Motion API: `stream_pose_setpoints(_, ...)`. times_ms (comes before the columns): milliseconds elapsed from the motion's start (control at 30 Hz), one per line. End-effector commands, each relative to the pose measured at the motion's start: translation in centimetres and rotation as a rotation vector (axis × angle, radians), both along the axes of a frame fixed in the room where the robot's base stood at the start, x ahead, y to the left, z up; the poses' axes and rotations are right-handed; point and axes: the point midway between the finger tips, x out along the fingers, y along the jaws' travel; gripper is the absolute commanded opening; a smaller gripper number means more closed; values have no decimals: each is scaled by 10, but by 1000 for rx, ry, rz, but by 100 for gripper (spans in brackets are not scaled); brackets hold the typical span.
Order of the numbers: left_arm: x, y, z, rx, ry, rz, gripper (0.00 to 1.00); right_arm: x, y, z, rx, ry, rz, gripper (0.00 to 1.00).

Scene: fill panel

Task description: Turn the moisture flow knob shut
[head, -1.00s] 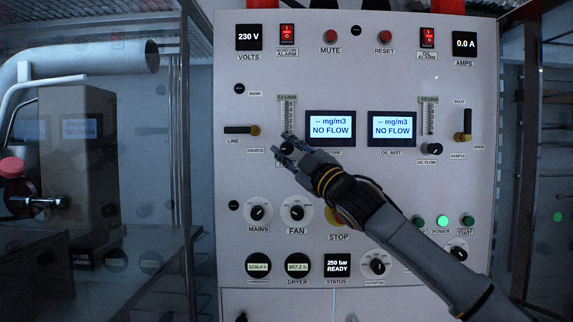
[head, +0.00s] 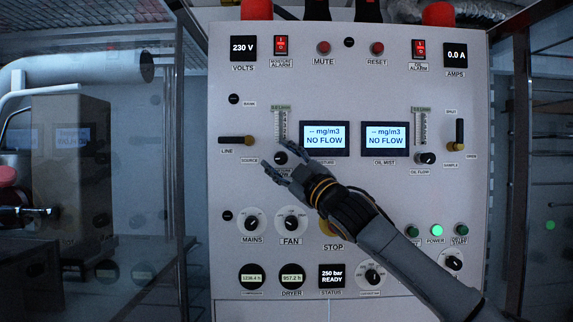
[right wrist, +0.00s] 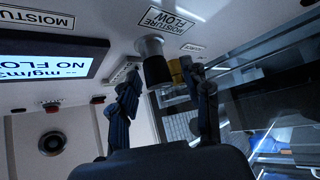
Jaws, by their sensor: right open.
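The moisture flow knob (head: 281,157) is a small black knob below a narrow flow gauge, left of the moisture display, which reads NO FLOW. It also shows in the right wrist view as a dark, grey-ended cylinder (right wrist: 153,63) by its upside-down MOISTURE FLOW label. My right gripper (head: 279,153) is open and empty, its fingers spread on either side of the knob. In the right wrist view the knob lies beyond and between the fingertips (right wrist: 164,76); contact cannot be told. The knob's pointer setting is not readable. My left gripper is not in view.
The line/source lever (head: 236,140) with a brass hub sits close to the left of the knob. The moisture display (head: 325,138) is close to the right. The mains knob (head: 251,223), fan knob (head: 291,223) and stop button sit below, the latter partly behind my right arm.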

Motion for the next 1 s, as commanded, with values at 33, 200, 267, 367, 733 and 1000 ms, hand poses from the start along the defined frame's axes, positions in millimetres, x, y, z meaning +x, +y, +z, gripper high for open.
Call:
stream_pose_setpoints(33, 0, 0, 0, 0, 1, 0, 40, -1, -1, -1, 1, 1, 0, 48)
stream_pose_setpoints(200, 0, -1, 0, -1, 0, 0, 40, -11, -10, -9, 1, 2, 1, 48)
stream_pose_setpoints(267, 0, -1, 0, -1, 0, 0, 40, -17, -15, -13, 1, 2, 1, 48)
stream_pose_setpoints(367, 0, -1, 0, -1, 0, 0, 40, -28, -24, -20, 0, 1, -2, 48)
stream_pose_setpoints(733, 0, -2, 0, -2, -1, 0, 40, -71, -57, -46, 0, 2, 0, 48)
stream_pose_setpoints(1000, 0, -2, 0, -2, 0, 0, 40, -84, -67, -53, 1, 2, -1, 48)
